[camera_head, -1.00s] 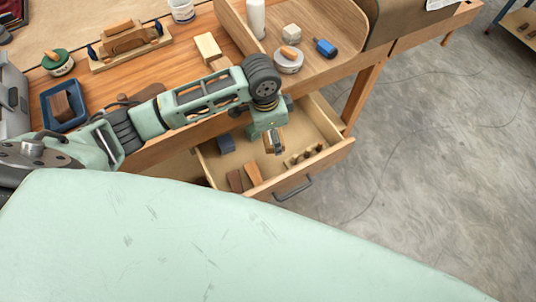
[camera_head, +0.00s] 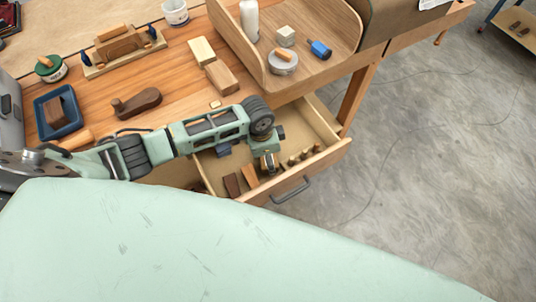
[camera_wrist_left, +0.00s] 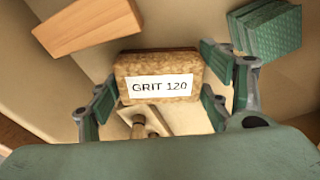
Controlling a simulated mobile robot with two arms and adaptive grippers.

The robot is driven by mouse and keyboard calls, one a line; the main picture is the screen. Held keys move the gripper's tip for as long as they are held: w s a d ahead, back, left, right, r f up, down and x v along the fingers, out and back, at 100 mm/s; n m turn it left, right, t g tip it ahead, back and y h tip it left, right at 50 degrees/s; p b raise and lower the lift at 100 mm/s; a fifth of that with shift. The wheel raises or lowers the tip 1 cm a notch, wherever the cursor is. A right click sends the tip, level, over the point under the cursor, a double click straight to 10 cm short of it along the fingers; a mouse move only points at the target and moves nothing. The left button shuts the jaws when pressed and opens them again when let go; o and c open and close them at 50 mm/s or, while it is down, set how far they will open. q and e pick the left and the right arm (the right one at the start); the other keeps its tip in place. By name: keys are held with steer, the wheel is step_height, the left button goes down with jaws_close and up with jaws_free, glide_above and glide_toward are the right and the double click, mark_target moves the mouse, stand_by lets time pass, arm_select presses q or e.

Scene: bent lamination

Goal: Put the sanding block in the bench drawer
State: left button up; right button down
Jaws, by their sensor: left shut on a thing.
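The sanding block (camera_wrist_left: 157,65), a brown cork-like block with a white "GRIT 120" label, sits between the fingers of my left gripper (camera_wrist_left: 160,103) in the left wrist view. In the head view my left gripper (camera_head: 269,163) points down over the open bench drawer (camera_head: 328,161), and its arm hides part of the drawer. The gripper is shut on the block and holds it above or in the drawer; the exact height is unclear. My right gripper is not in view.
A stack of green pads (camera_wrist_left: 268,30) shows in the left wrist view. The bench top (camera_head: 175,75) carries tools and wood blocks.

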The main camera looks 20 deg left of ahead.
arm_select(q)
steer(key=o, duration=0.7)
steer(key=shift+f, duration=0.1)
steer(key=o, duration=0.5)
steer(key=shift+c, duration=0.2)
step_height(320, 180, up, 12)
steer(key=a, duration=0.1)
steer(key=shift+s, duration=0.4)
steer(key=shift+a, duration=0.1)
